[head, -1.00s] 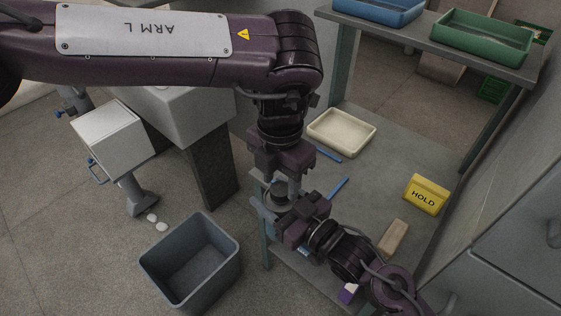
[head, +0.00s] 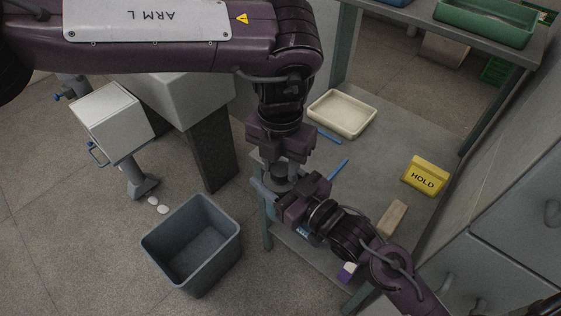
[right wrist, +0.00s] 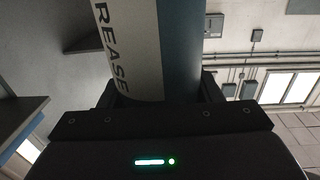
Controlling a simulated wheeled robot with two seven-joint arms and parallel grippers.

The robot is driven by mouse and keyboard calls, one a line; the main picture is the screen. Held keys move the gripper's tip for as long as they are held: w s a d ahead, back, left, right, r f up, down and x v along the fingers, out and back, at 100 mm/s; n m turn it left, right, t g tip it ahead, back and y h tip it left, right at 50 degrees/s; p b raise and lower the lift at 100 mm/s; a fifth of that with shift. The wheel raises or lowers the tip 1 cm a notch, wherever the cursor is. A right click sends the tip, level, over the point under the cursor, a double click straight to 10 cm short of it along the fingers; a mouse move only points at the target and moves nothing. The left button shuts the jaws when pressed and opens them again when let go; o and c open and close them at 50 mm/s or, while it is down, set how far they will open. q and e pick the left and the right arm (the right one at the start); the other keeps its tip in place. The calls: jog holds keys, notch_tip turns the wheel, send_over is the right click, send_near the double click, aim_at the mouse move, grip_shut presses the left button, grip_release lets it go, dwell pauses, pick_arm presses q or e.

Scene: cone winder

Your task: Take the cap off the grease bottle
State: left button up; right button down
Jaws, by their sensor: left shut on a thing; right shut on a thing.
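The grease bottle (right wrist: 182,45) fills the middle of the right wrist view, blue with a pale label reading "REASE". My right gripper (right wrist: 160,92) is shut on its body, one finger on each side. In the head view my right gripper (head: 290,205) reaches in from the lower right over the near end of the bench. My left gripper (head: 280,163) points straight down just above it, shut on the dark cap (head: 279,172) at the bottle's top. The gripper and small size hide whether the cap and bottle are apart. The bottle's body is mostly hidden in the head view.
The bench (head: 375,160) holds a cream tray (head: 342,114), blue pens (head: 338,169), a yellow HOLD sign (head: 425,176) and a tan block (head: 392,218). A grey bin (head: 192,245) stands on the floor at left. Green tray (head: 487,22) sits on the shelf behind.

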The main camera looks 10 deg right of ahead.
pick_arm(q)
jog(key=n, duration=0.4)
jog(key=shift+r, duration=0.2)
dwell(0.4)
jog(key=shift+r, duration=0.9)
jog(key=shift+r, duration=0.1)
